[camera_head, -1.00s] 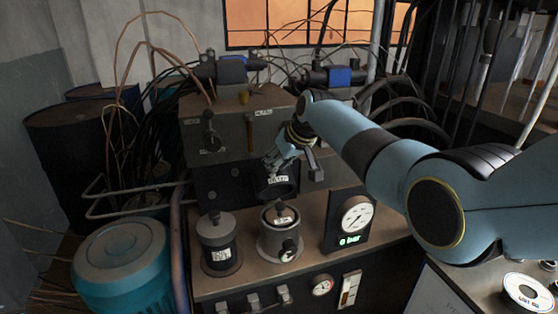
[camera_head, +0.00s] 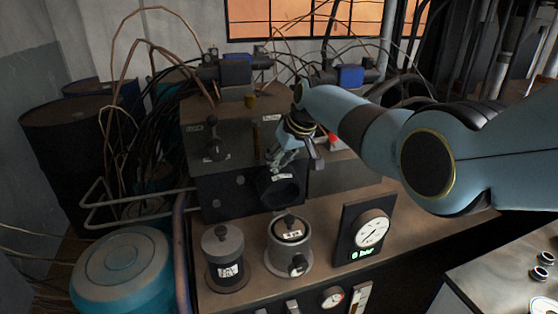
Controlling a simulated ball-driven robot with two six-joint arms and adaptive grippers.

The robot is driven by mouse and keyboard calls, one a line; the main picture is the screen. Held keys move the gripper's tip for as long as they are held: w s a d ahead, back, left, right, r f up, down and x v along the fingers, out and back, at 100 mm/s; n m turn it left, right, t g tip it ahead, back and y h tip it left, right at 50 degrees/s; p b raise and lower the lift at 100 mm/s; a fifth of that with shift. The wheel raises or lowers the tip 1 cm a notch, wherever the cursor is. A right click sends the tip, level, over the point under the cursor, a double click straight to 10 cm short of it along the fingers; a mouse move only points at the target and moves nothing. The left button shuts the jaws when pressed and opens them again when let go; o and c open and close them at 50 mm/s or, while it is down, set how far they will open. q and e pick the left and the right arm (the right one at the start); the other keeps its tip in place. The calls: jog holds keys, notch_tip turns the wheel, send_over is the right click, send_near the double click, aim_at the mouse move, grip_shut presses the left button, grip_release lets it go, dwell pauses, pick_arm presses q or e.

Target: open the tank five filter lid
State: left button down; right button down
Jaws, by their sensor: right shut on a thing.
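A dark round, cup-like piece (camera_head: 288,191) with a white label on its upper side stands against the front of the dark metal block. Its round hollow face is turned forward. It looks like the filter lid, but its label is too small to read. My right gripper (camera_head: 277,164) is shut at the top of this piece, and the exact contact is too small to see. Two labelled canisters with black knobs stand on the bench in front: a dark one (camera_head: 225,264) and a grey one (camera_head: 290,252). My left gripper is not in view.
A gauge box (camera_head: 352,247) with a green display stands right of the canisters. A red knob (camera_head: 334,140) shows behind my right wrist. A blue drum (camera_head: 122,265) and bent pipes are at the left. The bench (camera_head: 385,195) is clear behind the gauge.

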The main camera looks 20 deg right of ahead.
jog(key=shift+w+r, duration=0.35)
jog(key=shift+r, duration=0.15)
jog(key=c, duration=1.3)
grip_release()
jog(key=shift+s+d, duration=0.1)
jog(key=o, duration=0.3)
jog(key=shift+s+f, duration=0.15)
jog(key=shift+f, duration=0.05)
jog(key=v, duration=1.2)
jog(key=shift+s, duration=0.15)
jog(key=shift+f, duration=0.1)
jog(key=shift+c, duration=0.3)
